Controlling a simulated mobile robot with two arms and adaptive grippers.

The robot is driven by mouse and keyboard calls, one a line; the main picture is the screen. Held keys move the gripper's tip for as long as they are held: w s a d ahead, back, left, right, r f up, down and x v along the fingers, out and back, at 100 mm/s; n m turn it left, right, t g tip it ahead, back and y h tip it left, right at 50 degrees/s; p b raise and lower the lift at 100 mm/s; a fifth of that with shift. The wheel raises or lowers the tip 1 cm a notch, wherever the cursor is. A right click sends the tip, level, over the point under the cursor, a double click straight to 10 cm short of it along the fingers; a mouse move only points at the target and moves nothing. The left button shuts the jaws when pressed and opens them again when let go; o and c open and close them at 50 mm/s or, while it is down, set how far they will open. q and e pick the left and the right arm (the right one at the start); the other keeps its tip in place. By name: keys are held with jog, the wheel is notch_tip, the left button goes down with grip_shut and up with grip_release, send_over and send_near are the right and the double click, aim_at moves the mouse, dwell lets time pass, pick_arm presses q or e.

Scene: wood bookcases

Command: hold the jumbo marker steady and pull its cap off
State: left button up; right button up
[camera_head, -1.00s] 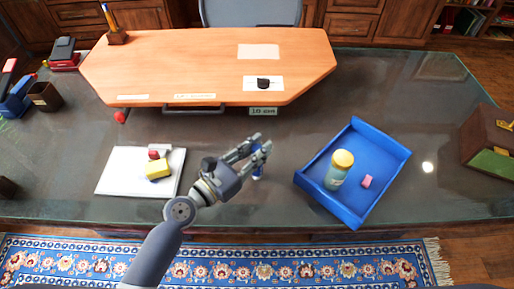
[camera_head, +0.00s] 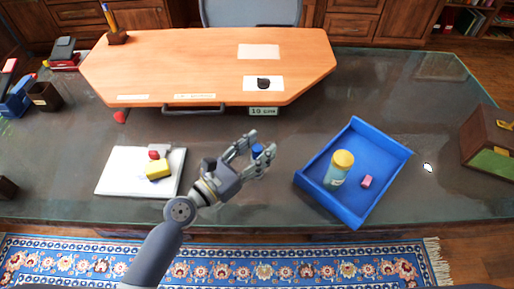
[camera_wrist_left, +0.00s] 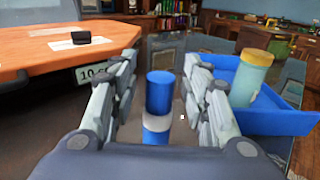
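The jumbo marker (camera_head: 257,151) stands upright on the dark glass desk, its blue top showing between the fingers of my left gripper (camera_head: 260,143). In the left wrist view the marker (camera_wrist_left: 159,92) shows a blue upper cylinder, a pale band below it and blue again at the bottom. My left gripper (camera_wrist_left: 158,95) is open, one finger on each side of the marker, with visible gaps on both sides. The marker's lower end is hidden by the gripper. My right gripper is in neither current view.
A blue tray (camera_head: 389,184) to the right holds a jar with a yellow lid (camera_head: 342,158) and a pink block (camera_head: 367,181). A raised wooden board (camera_head: 200,65) stands behind.

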pick_arm(q)
jog(key=shift+s+a, duration=0.1)
jog(key=v, duration=1.1)
jog(key=shift+s+a, duration=0.25)
jog(key=shift+s, duration=0.05)
